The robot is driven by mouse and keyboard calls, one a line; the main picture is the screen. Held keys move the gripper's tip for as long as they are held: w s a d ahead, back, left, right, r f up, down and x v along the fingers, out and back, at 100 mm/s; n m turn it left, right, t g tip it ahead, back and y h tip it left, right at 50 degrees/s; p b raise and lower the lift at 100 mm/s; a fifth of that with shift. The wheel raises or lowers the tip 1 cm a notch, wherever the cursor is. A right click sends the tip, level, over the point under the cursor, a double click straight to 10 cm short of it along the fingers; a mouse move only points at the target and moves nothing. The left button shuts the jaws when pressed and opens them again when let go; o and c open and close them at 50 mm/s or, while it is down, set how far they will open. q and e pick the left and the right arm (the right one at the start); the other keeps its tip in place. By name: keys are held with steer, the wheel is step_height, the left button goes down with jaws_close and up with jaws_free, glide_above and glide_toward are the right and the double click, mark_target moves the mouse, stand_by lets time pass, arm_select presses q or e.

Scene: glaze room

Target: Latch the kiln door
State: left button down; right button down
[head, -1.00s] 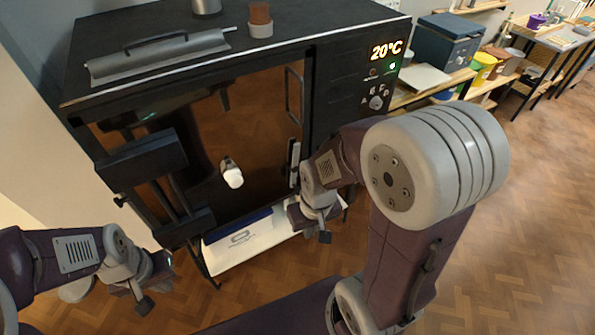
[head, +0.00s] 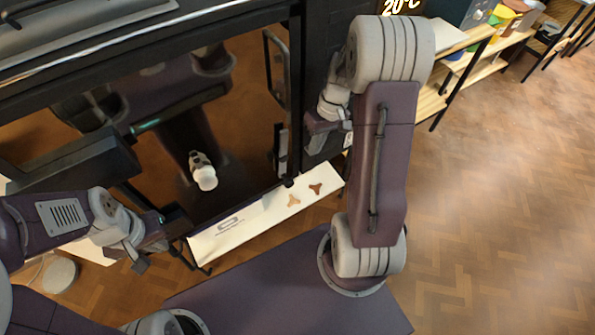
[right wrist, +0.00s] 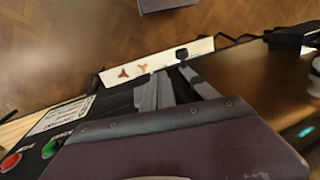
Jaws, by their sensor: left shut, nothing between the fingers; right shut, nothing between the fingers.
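The kiln's dark, glossy door (head: 225,120) fills the left half of the head view. It looks nearly flush with its frame, but I cannot tell if it is fully closed. A black bar handle (head: 268,60) runs along its right edge. A small upright dark fitting, seemingly the latch (head: 281,150), is below it; its position is unclear. My right gripper (head: 318,143) is shut and empty, just right of the latch, apparently not touching it. My left gripper (head: 152,245) is shut and empty, low at the door's left side.
A white board (head: 250,220) with brown three-armed pieces (head: 315,189) lies below the door. The right wrist view shows a red button (right wrist: 11,162) and a green button (right wrist: 50,149) on the kiln. Shelves (head: 465,65) stand at the right; the wooden floor (head: 500,220) there is clear.

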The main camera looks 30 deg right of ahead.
mark_target(291, 180)
steer(key=a+f, duration=0.5)
steer(key=f, duration=0.6)
steer(key=shift+a, duration=0.4)
steer(key=shift+w+f, duration=0.1)
steer(key=shift+w, duration=0.05)
steer(key=y+b, duration=0.1)
steer(key=b, duration=0.1)
steer(key=a+y+b, duration=0.1)
steer(key=y+b, duration=0.1)
steer(key=b, duration=0.1)
steer(key=shift+a+f+b, duration=0.2)
steer(key=shift+a+b, duration=0.05)
steer(key=shift+b, duration=0.05)
steer(key=v, duration=0.9)
steer(key=shift+p, duration=0.3)
